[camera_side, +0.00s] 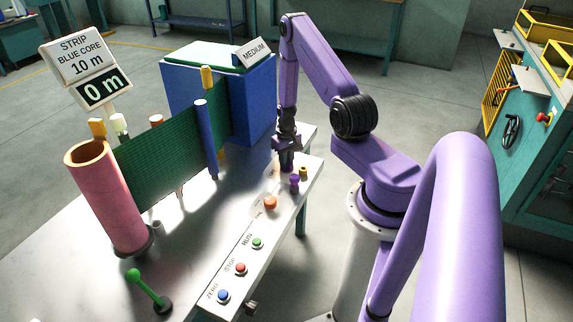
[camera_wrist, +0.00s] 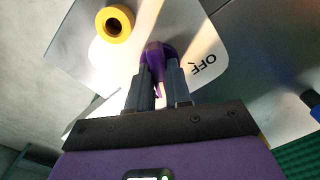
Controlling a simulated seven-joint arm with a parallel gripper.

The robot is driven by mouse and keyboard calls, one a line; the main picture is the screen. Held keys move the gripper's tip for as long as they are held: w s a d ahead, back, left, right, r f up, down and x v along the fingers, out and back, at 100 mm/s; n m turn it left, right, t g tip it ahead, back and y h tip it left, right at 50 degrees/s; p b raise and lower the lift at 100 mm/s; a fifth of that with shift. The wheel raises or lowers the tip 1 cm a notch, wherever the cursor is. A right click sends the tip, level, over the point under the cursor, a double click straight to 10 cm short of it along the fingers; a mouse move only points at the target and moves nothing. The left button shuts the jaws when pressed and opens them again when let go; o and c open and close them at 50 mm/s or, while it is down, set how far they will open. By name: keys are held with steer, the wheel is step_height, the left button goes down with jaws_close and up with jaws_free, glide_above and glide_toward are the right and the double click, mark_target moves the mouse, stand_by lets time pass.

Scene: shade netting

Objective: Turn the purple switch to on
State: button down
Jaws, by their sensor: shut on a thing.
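The purple switch (camera_wrist: 157,52) shows in the wrist view, a rounded knob with a narrow grip on a pale plate. The word OFF is printed on the plate to its right; no ON label can be read. My gripper (camera_wrist: 160,88) is shut on the switch, one grey finger on each side of the grip. In the side view my gripper (camera_side: 285,168) is low over the far end of the white control panel (camera_side: 215,273). A small purple knob (camera_side: 294,184) shows right beside the fingers there. The fingers hide part of the switch.
A yellow round knob (camera_wrist: 115,23) stands close beside the switch. Orange, green, red and blue buttons line the panel toward the front. Green netting (camera_side: 165,140), a blue post (camera_side: 206,140), a pink core (camera_side: 103,200) and a blue box (camera_side: 262,100) stand to the left.

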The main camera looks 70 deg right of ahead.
steer(key=shift+s+a+f+m, duration=0.1)
steer(key=shift+f+m, duration=0.15)
steer(key=shift+m, duration=0.85)
steer(key=c, duration=1.1)
jaws_free()
steer(key=shift+o, duration=0.2)
steer(key=shift+r, duration=2.55)
steer(key=o, duration=0.6)
